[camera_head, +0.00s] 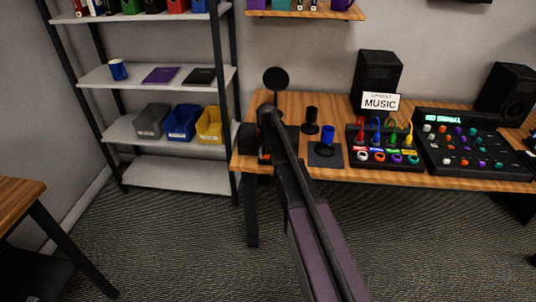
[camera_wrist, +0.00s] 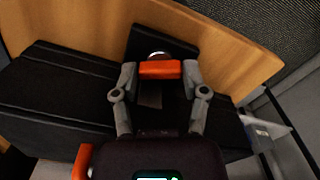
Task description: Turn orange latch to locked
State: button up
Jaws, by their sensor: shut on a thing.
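The orange latch (camera_wrist: 160,69) is a short orange bar on a black case (camera_wrist: 62,82), with a round silver part just beyond it. My gripper (camera_wrist: 160,74) has its two grey fingers on either end of the bar, shut on it. The bar lies crosswise in the wrist view. A second orange part (camera_wrist: 82,162) shows at the lower left, partly cut off. In the head view my arm covers most of the case (camera_head: 247,139), which sits at the table's left end, and the latch cannot be made out clearly. Any lock marking is hidden.
A shelf (camera_head: 165,174) with bins stands left. Floor in front is clear.

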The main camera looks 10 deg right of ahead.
jog(key=shift+n, duration=0.5)
jog(key=o, duration=1.2)
jog(key=shift+c, duration=0.2)
